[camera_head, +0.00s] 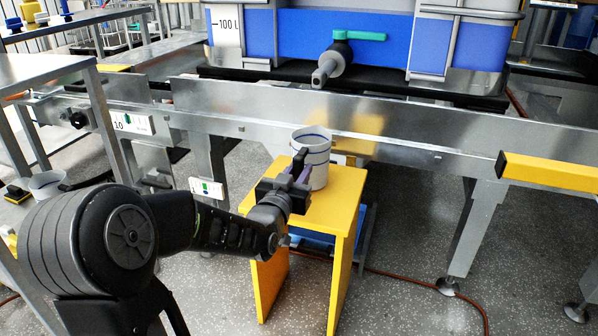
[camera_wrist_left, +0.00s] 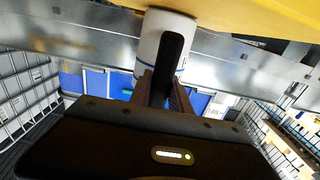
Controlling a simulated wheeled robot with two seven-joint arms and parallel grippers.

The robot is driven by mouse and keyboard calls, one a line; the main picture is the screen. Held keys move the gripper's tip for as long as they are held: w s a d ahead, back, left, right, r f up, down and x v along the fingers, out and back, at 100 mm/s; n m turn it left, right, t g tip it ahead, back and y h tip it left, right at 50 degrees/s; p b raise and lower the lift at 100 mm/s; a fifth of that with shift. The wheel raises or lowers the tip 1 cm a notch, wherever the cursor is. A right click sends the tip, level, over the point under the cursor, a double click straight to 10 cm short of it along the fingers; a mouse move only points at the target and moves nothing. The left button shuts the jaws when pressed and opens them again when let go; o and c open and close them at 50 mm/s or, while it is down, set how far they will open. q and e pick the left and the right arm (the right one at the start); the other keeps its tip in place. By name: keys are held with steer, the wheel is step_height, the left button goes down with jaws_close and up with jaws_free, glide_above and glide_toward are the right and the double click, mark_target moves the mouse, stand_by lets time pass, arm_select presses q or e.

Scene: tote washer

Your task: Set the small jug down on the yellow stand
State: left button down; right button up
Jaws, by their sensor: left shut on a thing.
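The small jug (camera_head: 316,158) is white with dark blue bands and stands upright over the top of the yellow stand (camera_head: 343,186). My left gripper (camera_head: 299,168) is shut on the jug's dark handle, on the side nearer me. In the left wrist view the jug (camera_wrist_left: 160,42) hangs upside down in the picture, with its base against or very close to the yellow stand (camera_wrist_left: 265,14). I cannot tell for sure whether the base touches. The left gripper (camera_wrist_left: 165,88) hides part of the handle (camera_wrist_left: 173,60). My right gripper is not in view.
A metal rail (camera_head: 420,148) runs close behind the stand. Above it, a tap with a green lever (camera_head: 340,58) sticks out of a blue tank (camera_head: 300,35). A yellow bar (camera_head: 550,172) is at the right. A metal table (camera_head: 45,72) stands at the left. The stand top's right part is clear.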

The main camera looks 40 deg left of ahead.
arm_select(q)
steer(key=shift+f, duration=0.15)
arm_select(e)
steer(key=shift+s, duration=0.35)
arm_select(q)
steer(key=c, duration=1.1)
jaws_free()
steer(key=o, duration=1.1)
steer(key=shift+s, duration=0.1)
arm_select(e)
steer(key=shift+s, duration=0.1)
